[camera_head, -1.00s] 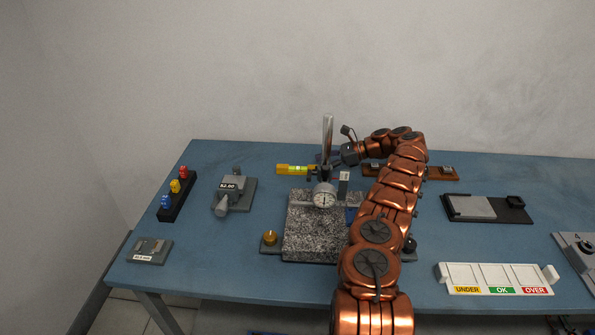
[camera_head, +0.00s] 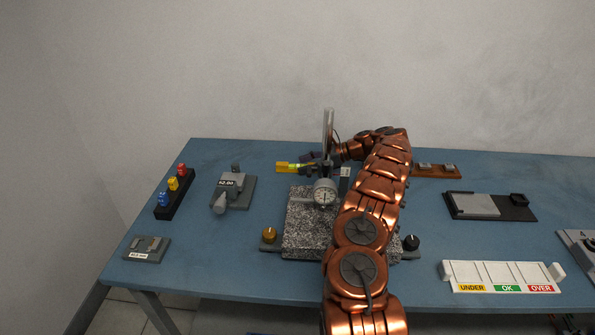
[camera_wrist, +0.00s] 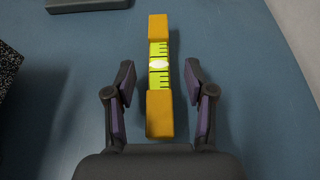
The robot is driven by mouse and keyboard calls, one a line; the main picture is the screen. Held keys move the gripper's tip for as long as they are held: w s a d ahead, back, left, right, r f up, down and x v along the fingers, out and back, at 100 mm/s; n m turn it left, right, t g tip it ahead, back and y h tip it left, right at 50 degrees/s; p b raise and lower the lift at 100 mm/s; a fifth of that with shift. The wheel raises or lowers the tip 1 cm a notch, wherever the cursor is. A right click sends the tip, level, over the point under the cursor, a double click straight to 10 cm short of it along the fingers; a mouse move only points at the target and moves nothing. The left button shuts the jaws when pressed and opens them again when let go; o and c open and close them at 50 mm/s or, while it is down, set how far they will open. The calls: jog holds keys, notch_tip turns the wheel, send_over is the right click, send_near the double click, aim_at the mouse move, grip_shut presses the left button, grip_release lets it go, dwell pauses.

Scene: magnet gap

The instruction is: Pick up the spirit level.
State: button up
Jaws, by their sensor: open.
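The spirit level is a yellow-orange bar (camera_wrist: 159,112) with a bright green vial in its middle. In the wrist view it lies on the blue table, running lengthwise between and beyond my fingers. My gripper (camera_wrist: 159,85) is open, with one finger on each side of the level and a gap to both. In the head view the level (camera_head: 284,167) lies behind the granite block, its right part hidden by my gripper (camera_head: 312,160). I cannot tell how far above the table the fingertips are.
A granite block (camera_head: 300,222) with a dial gauge (camera_head: 325,191) and upright post (camera_head: 328,130) stands just in front of the level. A grey device (camera_head: 240,190) is to the left. A brown rack (camera_head: 437,171) is to the right. The table behind the level is clear.

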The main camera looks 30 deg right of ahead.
jog(key=shift+x, duration=0.9)
jog(key=shift+f, duration=0.1)
jog(key=shift+d, duration=0.1)
grip_shut()
